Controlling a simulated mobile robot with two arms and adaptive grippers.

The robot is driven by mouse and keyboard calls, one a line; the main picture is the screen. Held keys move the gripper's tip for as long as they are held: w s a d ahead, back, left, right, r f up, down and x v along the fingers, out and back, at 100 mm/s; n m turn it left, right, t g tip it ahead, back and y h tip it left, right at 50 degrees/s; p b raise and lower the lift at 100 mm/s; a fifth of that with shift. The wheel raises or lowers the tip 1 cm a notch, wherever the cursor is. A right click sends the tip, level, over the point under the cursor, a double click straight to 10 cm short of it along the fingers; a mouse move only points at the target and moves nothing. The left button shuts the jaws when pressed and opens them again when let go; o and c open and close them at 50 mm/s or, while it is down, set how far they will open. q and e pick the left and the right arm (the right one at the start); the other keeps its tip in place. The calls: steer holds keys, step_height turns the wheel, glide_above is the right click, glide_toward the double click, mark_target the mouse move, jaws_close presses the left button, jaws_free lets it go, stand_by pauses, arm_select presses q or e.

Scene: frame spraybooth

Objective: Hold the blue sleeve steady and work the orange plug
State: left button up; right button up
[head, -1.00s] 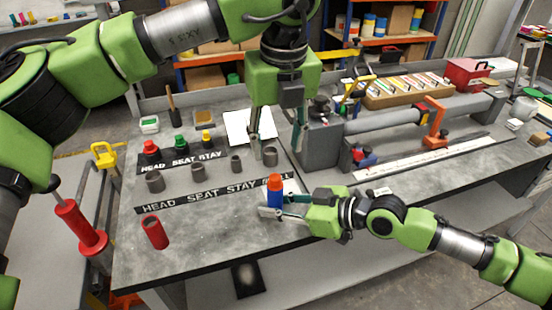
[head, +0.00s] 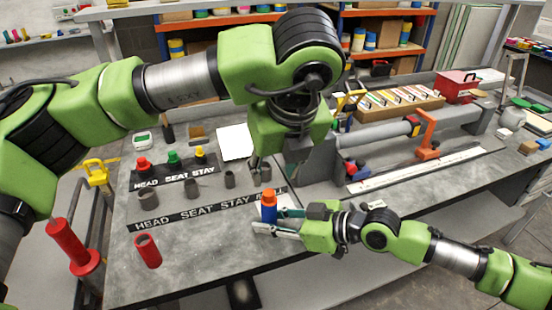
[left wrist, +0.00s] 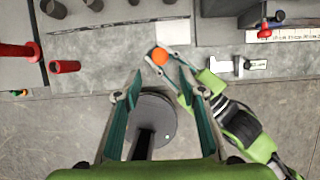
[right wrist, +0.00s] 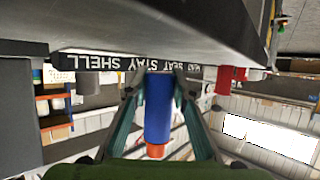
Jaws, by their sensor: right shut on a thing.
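The blue sleeve (head: 269,214) stands upright near the front of the bench with the orange plug (head: 269,196) in its top. My right gripper (head: 280,220) is shut on the sleeve from the right; the right wrist view shows the blue sleeve (right wrist: 158,105) between its fingers and the orange plug (right wrist: 156,150) at its end. My left gripper (head: 260,172) points down, above and behind the plug. In the left wrist view its fingers (left wrist: 161,76) are apart and empty, with the orange plug (left wrist: 160,56) just beyond the fingertips.
Several grey sleeves (head: 192,188) stand behind a lettered strip (head: 190,213). Red, green and yellow plugs (head: 172,157) stand farther back. A red tube (head: 148,250) is at the front left. A grey vise-like fixture (head: 315,165) stands to the right.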

mark_target(269, 193)
arm_select(q)
steer(key=x, duration=0.9)
steer(key=shift+f, duration=0.15)
jaws_close()
steer(key=shift+r, duration=0.65)
arm_select(e)
steer(key=shift+f, duration=0.1)
arm_select(q)
steer(key=shift+r, duration=0.2)
steer(key=shift+r, duration=2.1)
arm_select(e)
steer(key=o, duration=1.2)
